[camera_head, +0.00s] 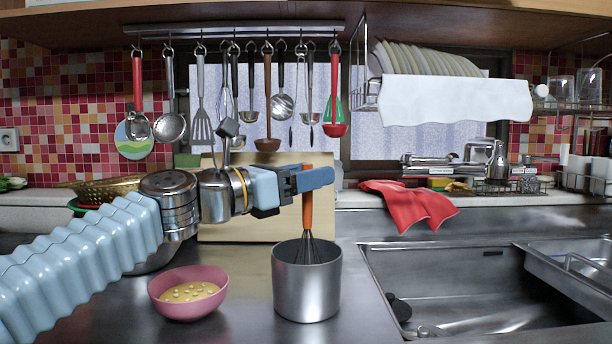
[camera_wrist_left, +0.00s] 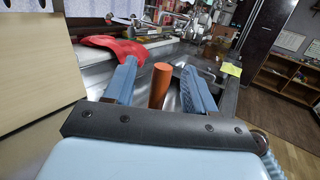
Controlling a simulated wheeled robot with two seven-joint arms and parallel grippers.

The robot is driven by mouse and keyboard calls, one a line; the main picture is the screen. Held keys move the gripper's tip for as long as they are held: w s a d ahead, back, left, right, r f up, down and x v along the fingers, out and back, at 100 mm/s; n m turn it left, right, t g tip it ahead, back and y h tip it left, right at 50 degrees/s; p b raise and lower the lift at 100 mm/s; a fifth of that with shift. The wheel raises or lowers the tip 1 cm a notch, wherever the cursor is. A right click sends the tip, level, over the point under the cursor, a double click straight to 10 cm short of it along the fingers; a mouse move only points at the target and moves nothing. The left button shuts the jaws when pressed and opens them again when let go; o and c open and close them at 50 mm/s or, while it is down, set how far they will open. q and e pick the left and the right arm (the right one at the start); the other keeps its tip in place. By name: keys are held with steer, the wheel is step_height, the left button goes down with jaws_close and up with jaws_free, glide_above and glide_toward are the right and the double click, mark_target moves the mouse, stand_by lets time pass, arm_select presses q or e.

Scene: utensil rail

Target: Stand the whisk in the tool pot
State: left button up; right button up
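The whisk stands near upright with its wire end inside the mouth of the silver tool pot (camera_head: 306,291); the pot's wall hides the bottom of the wires. The whisk's orange handle (camera_head: 307,212) rises above the rim, and its top is partly hidden by my left gripper (camera_head: 316,178). In the left wrist view, the orange handle (camera_wrist_left: 158,86) is between the two blue fingers of my left gripper (camera_wrist_left: 159,68). A gap shows on each side of the handle, so the fingers are open around it. My right gripper is in neither view.
A pink bowl (camera_head: 188,293) of yellow food stands left of the pot. A wooden board (camera_head: 250,226) leans behind it. The sink (camera_head: 455,290) opens to the right, with a red cloth (camera_head: 412,204) behind. Several utensils hang from the rail (camera_head: 235,31) above.

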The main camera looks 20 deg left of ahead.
arm_select(q)
steer(key=b+v, duration=0.1)
steer(key=v, duration=1.2)
steer(key=shift+s+a, duration=0.3)
stand_by(0.4)
